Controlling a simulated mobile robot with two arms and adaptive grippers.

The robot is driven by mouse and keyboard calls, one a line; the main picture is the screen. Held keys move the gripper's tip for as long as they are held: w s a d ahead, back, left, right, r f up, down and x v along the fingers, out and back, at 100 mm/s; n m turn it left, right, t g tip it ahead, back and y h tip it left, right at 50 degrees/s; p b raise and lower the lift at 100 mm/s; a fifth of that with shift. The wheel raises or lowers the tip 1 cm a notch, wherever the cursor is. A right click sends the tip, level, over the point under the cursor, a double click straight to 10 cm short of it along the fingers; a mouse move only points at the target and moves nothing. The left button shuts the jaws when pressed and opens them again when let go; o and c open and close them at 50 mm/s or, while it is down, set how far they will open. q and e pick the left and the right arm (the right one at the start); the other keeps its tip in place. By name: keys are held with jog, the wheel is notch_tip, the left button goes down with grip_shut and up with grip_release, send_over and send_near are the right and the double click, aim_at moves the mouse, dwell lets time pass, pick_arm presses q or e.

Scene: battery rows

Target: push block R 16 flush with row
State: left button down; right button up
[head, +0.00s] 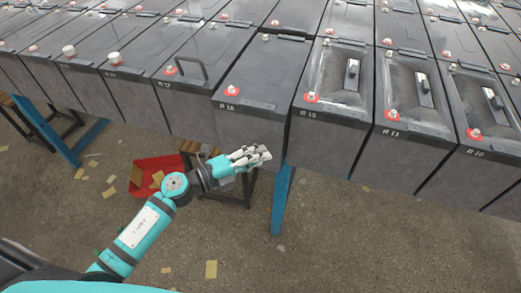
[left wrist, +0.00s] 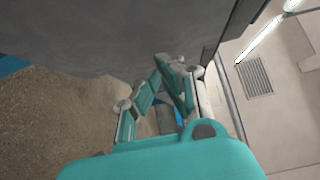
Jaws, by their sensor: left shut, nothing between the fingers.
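Block R 16 (head: 258,78) is a dark grey battery block with a red-ringed terminal and a small white label at its front edge. In the head view its front edge stands out nearer to me than its neighbours' edges. My left gripper (head: 256,158) is shut and empty, low in front of this block's front face. In the left wrist view the gripper (left wrist: 172,72) shows close below a large dark grey face (left wrist: 105,38), likely the block's front. I cannot tell whether the fingertips touch it. My right gripper is not in view.
Neighbouring batteries (head: 337,80) stand close on both sides, with more rows behind. Blue supports (head: 283,200) stand under the front edge. A red tray (head: 147,183) lies on the floor behind my left arm. Yellowish scraps (head: 211,269) are scattered on the open floor in front.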

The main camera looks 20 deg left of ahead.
aim_at(264, 141)
pick_arm(q)
jog(key=shift+w, duration=0.55)
jog(key=shift+w, duration=0.4)
jog(key=w, duration=0.3)
jog(key=shift+r, duration=0.25)
jog(key=shift+w+f, duration=0.15)
jog(key=shift+w, duration=0.2)
jog(key=shift+w+f, duration=0.1)
jog(key=shift+f, duration=0.05)
jog(key=shift+a, duration=0.1)
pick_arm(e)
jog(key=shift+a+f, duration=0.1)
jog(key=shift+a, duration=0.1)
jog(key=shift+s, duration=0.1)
